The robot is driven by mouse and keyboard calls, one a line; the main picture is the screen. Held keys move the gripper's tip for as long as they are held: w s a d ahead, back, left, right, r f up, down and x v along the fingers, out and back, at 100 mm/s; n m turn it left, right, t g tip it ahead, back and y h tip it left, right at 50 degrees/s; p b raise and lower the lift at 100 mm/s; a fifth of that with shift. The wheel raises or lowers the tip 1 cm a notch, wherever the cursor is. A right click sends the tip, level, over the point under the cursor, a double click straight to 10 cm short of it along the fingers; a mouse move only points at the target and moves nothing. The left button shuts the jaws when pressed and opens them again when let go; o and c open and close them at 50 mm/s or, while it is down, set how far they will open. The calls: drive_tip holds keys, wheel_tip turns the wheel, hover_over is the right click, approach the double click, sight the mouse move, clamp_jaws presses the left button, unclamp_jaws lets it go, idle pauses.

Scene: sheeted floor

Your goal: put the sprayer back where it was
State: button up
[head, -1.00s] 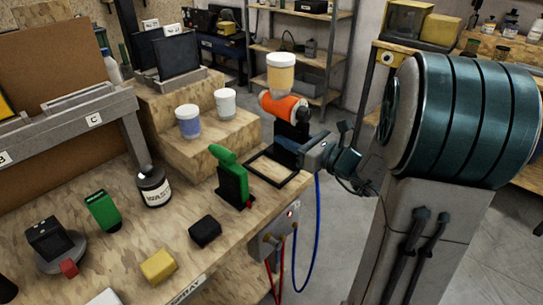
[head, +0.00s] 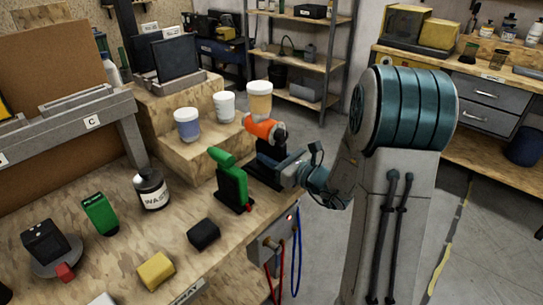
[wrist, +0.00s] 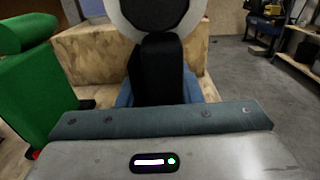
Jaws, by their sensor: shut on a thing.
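The sprayer has an orange body (head: 264,130), a black handle and a cup with a cream-coloured fill on top. It stands upright at the right end of the workbench, over the black frame (head: 263,178) on the bench top. My gripper (head: 280,162) comes from the right and is shut on the sprayer's black handle. In the wrist view the handle (wrist: 160,75) stands upright between the fingers, with a pale round part above it. The lower end of the handle is hidden, so I cannot tell whether it touches the bench.
A green sprayer (head: 229,178) stands in a black holder just left of the frame. A wooden step (head: 205,158) with two cups is behind. A WASTE jar (head: 151,190), a black block (head: 203,234) and a yellow block (head: 156,270) lie left. Hoses hang at the bench's right edge.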

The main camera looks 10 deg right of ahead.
drive_tip(key=shift+o, duration=1.2)
drive_tip(key=shift+f, duration=0.15)
drive_tip(key=o, duration=0.4)
drive_tip(key=shift+r, duration=0.2)
